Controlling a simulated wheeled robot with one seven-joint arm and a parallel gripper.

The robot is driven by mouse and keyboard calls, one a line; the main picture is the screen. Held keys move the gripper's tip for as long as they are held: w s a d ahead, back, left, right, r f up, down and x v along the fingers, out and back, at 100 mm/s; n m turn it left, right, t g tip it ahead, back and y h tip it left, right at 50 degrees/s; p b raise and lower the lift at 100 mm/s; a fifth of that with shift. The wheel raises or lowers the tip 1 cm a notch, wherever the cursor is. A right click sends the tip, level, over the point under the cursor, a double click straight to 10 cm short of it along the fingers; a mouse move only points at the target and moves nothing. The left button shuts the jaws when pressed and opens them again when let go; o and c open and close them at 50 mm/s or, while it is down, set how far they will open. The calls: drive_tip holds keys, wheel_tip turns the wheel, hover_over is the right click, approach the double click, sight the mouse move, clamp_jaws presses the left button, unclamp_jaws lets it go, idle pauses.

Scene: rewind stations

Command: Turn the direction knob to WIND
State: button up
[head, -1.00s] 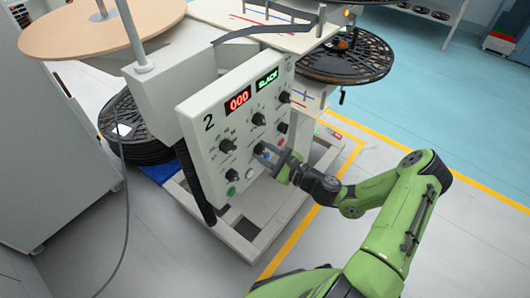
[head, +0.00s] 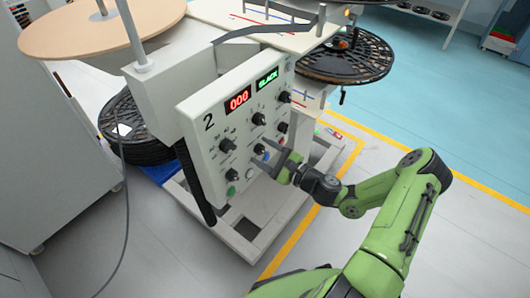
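The control panel (head: 208,160) marked "2" stands upright and faces my arm. It carries several black knobs, among them a left knob (head: 227,145), a middle knob (head: 258,119) and an upper right knob (head: 284,97). A lower middle knob (head: 259,149) is at my gripper. The labels are too small to read, so I cannot tell which is the direction knob or where it points. My gripper (head: 261,152) is open, its fingertips spread above and below the lower middle knob, close to the panel. I cannot tell whether they touch it.
A red display (head: 238,99) reads 000 and a green display (head: 267,80) reads SLACK. Small buttons line the panel's lower part, including a green one (head: 232,174). Black reels (head: 345,58) and a tan disc (head: 80,32) surround the station. Floor at right is clear.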

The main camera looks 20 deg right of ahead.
drive_tip(key=p+v, duration=0.2)
drive_tip(key=v, duration=1.3)
drive_tip(key=shift+s+d, duration=0.25)
drive_tip(key=shift+s, duration=0.05)
drive_tip(key=shift+r, duration=0.1)
